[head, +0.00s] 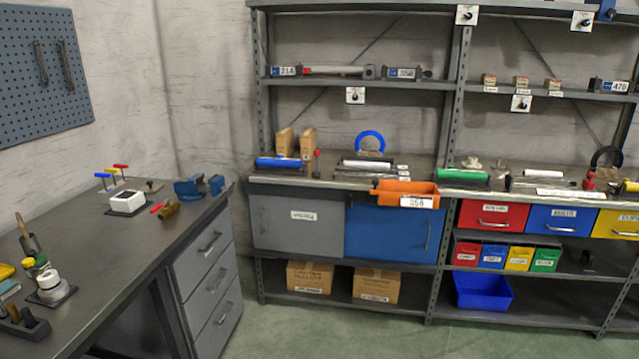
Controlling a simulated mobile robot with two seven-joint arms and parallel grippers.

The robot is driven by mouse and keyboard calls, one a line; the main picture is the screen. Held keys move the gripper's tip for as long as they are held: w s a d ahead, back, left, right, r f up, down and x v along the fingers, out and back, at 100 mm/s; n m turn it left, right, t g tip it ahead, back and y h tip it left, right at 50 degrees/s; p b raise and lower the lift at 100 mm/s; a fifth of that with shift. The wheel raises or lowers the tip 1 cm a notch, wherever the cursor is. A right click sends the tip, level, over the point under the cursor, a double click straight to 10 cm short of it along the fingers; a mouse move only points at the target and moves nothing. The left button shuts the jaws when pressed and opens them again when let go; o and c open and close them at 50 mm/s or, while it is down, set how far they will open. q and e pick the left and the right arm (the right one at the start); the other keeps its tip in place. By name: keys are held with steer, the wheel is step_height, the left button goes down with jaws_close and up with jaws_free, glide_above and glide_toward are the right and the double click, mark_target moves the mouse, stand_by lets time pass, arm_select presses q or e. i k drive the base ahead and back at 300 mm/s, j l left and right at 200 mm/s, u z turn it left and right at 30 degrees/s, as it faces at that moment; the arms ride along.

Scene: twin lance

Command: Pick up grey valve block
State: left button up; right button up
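I cannot single out a grey valve block with certainty from here. On the left workbench, a brass valve with a red handle (167,209) lies near the right edge. A white block (127,201) sits on a dark base left of it. A small blue vise (189,188) stands at the bench's far right corner. Small grey and white pieces (473,163) lie on the rack's worktop, too small to make out. Neither of my grippers shows in the head view.
The grey workbench (95,240) has drawers (212,285) on its right side. A metal rack (452,110) fills the back. An orange bin (405,189) overhangs the rack's worktop edge. A blue bin (482,291) is low on the rack. The green floor (330,335) in front is clear.

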mark_target(369, 71)
steer(key=i+l, duration=1.05)
steer(key=l, duration=0.15)
steer(key=i+l, duration=0.15)
steer(key=l, duration=0.15)
steer(key=i+l, duration=0.15)
steer(key=l, duration=0.15)
steer(key=i+j, duration=0.1)
steer(key=j, duration=0.3)
steer(key=i+j, duration=0.1)
steer(key=j, duration=0.3)
steer(key=i+j, duration=0.1)
steer(key=j, duration=0.3)
steer(key=k+u, duration=0.05)
